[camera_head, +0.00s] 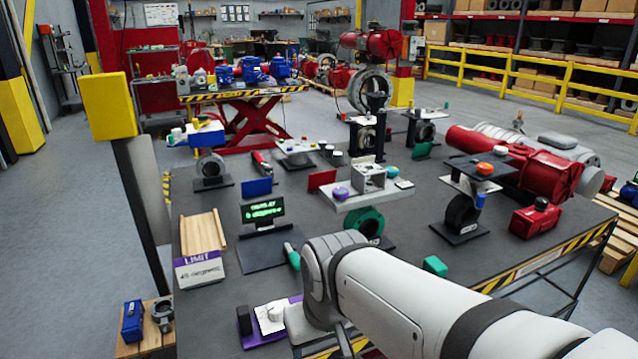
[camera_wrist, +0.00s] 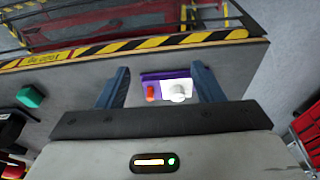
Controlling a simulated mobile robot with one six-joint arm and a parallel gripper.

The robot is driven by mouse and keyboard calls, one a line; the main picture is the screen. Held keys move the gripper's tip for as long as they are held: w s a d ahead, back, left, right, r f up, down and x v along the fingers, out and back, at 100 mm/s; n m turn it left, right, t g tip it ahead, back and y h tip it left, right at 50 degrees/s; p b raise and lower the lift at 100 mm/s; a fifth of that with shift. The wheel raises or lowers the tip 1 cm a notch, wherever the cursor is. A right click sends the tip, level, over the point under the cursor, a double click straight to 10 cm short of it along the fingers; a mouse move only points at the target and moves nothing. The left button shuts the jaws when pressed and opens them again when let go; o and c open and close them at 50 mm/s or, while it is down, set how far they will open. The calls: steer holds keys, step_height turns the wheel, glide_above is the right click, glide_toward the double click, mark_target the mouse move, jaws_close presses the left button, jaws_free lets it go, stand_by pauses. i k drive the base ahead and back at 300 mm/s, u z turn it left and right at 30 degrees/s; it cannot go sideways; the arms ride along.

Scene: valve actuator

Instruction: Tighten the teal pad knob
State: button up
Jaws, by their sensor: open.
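My gripper (camera_wrist: 160,70) is open and empty in the wrist view, with dark blue-grey fingers spread apart. Between and beyond them is a purple base (camera_wrist: 160,75) with a white plate and a pale knob (camera_wrist: 178,92); a red-orange piece (camera_wrist: 151,92) stands beside the plate. I cannot tell the gap to the knob. In the head view the white plate (camera_head: 268,316) is at the table's near edge, partly behind my arm. A light-blue or teal knob (camera_head: 391,171) sits on a grey bracket farther back. I cannot tell which knob is the task's.
A purple knob (camera_head: 341,193) and orange knob (camera_head: 484,168) stand on raised fixtures. A LIMIT sign (camera_head: 200,268) and yellow-topped post (camera_head: 108,105) are at left.

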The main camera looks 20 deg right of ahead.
mark_target(392, 171)
steer(key=u, duration=1.8)
steer(key=k, duration=1.3)
steer(key=z, duration=1.65)
steer(key=i, duration=1)
steer(key=z, duration=0.05)
